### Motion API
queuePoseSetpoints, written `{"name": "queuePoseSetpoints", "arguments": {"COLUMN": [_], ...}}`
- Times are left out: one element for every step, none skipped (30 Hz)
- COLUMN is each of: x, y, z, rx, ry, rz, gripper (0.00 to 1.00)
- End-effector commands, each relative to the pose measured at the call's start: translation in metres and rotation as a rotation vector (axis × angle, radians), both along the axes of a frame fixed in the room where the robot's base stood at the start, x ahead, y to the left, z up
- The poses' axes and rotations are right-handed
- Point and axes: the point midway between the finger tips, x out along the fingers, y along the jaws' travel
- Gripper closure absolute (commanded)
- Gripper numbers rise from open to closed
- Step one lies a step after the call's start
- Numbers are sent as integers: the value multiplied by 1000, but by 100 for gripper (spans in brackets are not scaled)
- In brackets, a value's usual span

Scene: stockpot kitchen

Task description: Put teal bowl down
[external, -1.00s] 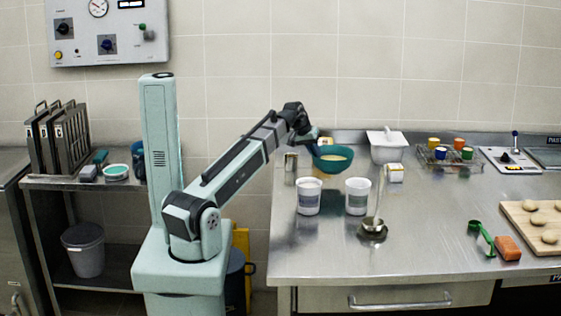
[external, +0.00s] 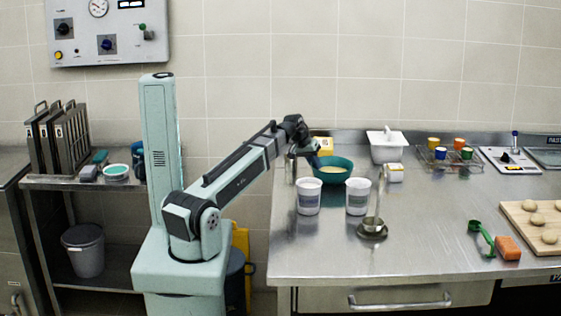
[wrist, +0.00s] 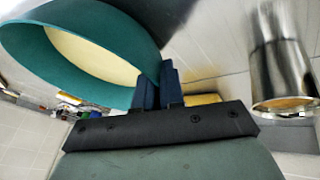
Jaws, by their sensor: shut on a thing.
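The teal bowl (external: 333,171) holds something pale yellow and is at the back left of the steel table, behind two white tubs. My gripper (external: 315,161) is at the bowl's left rim. In the wrist view the dark blue fingers of my gripper (wrist: 157,86) are shut on the rim of the teal bowl (wrist: 125,30). The bowl looks low, at or close to the table top; I cannot tell whether its base touches.
Two white tubs (external: 308,197) stand in front of the bowl. A metal cylinder (wrist: 281,70) is beside my gripper. A yellow box (external: 324,146) is behind the bowl, and a white container (external: 386,148) stands to the right. The table's front middle (external: 330,250) is clear.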

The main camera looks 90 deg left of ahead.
Motion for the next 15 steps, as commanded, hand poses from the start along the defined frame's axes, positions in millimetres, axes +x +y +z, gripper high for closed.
{"name": "queuePoseSetpoints", "arguments": {"x": [0, 0, 0, 0, 0, 0, 0, 0, 0, 0, 0, 0, 0, 0, 0], "y": [0, 0, 0, 0, 0, 0, 0, 0, 0, 0, 0, 0, 0, 0, 0], "z": [-1, 0, 0, 0, 0, 0, 0, 0, 0, 0, 0, 0, 0, 0, 0], "rx": [0, 0, 0, 0, 0, 0, 0, 0, 0, 0, 0, 0, 0, 0, 0], "ry": [0, 0, 0, 0, 0, 0, 0, 0, 0, 0, 0, 0, 0, 0, 0], "rz": [0, 0, 0, 0, 0, 0, 0, 0, 0, 0, 0, 0, 0, 0, 0], "gripper": [90, 87, 83, 80, 77, 74, 71, 68, 66, 66, 66, 66, 66, 66, 66]}}
